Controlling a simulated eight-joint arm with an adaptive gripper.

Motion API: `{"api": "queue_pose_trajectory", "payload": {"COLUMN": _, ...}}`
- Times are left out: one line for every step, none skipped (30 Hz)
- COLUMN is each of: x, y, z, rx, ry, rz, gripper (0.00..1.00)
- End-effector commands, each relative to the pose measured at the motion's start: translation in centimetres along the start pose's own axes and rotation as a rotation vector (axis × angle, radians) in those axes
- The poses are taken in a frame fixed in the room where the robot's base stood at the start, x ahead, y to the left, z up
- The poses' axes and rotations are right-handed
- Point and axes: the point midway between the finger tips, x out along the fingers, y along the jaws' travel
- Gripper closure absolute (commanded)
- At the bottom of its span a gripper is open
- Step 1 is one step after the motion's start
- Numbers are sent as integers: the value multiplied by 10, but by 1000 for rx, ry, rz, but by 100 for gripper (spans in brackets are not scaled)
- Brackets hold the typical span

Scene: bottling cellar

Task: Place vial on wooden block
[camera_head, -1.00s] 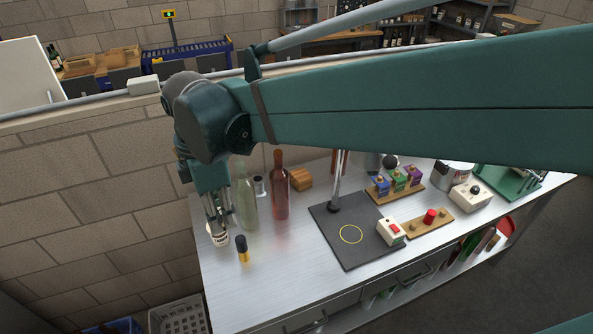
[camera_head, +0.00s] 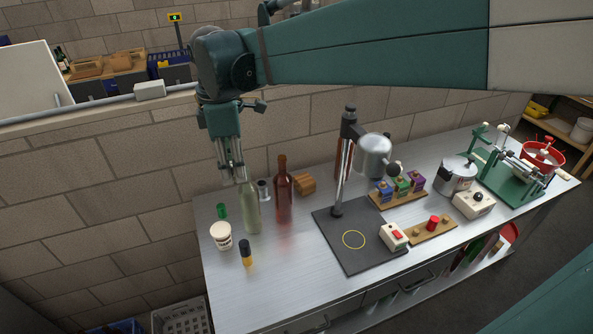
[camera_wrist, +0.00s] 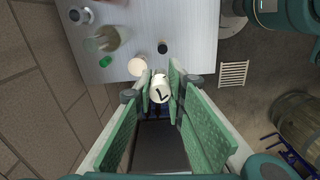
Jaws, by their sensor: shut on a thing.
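My gripper (camera_head: 235,178) is raised above the left part of the steel bench, near the clear green-tinted bottle. In the wrist view its green pads (camera_wrist: 160,84) are shut on a small white-topped thing with a dark mark, which looks like the vial (camera_wrist: 160,95). The lower part of the vial is hidden in that view, and I cannot make it out in the head view. The wooden block (camera_head: 304,184) sits on the bench behind and right of the dark red bottle. It looks clear on top.
The green bottle (camera_head: 251,212) and red bottle (camera_head: 283,195) stand upright between my gripper and the block. A white tub (camera_head: 221,236), black-capped amber vial (camera_head: 246,254), green item (camera_head: 221,211) and grey canister (camera_head: 263,190) are close by. A stand (camera_head: 339,185) rises right of the block.

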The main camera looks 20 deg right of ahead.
Motion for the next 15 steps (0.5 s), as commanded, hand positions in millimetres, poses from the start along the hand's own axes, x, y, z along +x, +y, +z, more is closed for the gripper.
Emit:
{"api": "queue_pose_trajectory", "payload": {"x": -2, "y": 14, "z": 6, "rx": 24, "ry": 0, "rz": 0, "gripper": 97}}
{"api": "queue_pose_trajectory", "payload": {"x": -3, "y": 20, "z": 10, "rx": 38, "ry": 0, "rz": 0, "gripper": 97}}
{"api": "queue_pose_trajectory", "payload": {"x": -4, "y": 30, "z": 14, "rx": 57, "ry": 0, "rz": 0, "gripper": 97}}
{"api": "queue_pose_trajectory", "payload": {"x": -4, "y": 37, "z": 18, "rx": 71, "ry": 0, "rz": 0, "gripper": 97}}
{"api": "queue_pose_trajectory", "payload": {"x": -5, "y": 44, "z": 22, "rx": 86, "ry": 0, "rz": 0, "gripper": 97}}
{"api": "queue_pose_trajectory", "payload": {"x": -6, "y": 53, "z": 28, "rx": 104, "ry": 0, "rz": 0, "gripper": 97}}
{"api": "queue_pose_trajectory", "payload": {"x": -6, "y": 60, "z": 32, "rx": 117, "ry": 0, "rz": 0, "gripper": 97}}
{"api": "queue_pose_trajectory", "payload": {"x": -6, "y": 67, "z": 36, "rx": 131, "ry": 0, "rz": 0, "gripper": 97}}
{"api": "queue_pose_trajectory", "payload": {"x": -7, "y": 76, "z": 42, "rx": 150, "ry": 0, "rz": 0, "gripper": 97}}
{"api": "queue_pose_trajectory", "payload": {"x": -7, "y": 83, "z": 46, "rx": 164, "ry": 0, "rz": 0, "gripper": 97}}
{"api": "queue_pose_trajectory", "payload": {"x": -7, "y": 90, "z": 51, "rx": 179, "ry": 0, "rz": 0, "gripper": 97}}
{"api": "queue_pose_trajectory", "payload": {"x": -7, "y": 99, "z": 57, "rx": 197, "ry": 0, "rz": 0, "gripper": 97}}
{"api": "queue_pose_trajectory", "payload": {"x": -7, "y": 106, "z": 62, "rx": 210, "ry": 0, "rz": 0, "gripper": 97}}
{"api": "queue_pose_trajectory", "payload": {"x": -7, "y": 112, "z": 67, "rx": 225, "ry": 0, "rz": 0, "gripper": 97}}
{"api": "queue_pose_trajectory", "payload": {"x": -7, "y": 121, "z": 74, "rx": 244, "ry": 0, "rz": 1, "gripper": 97}}
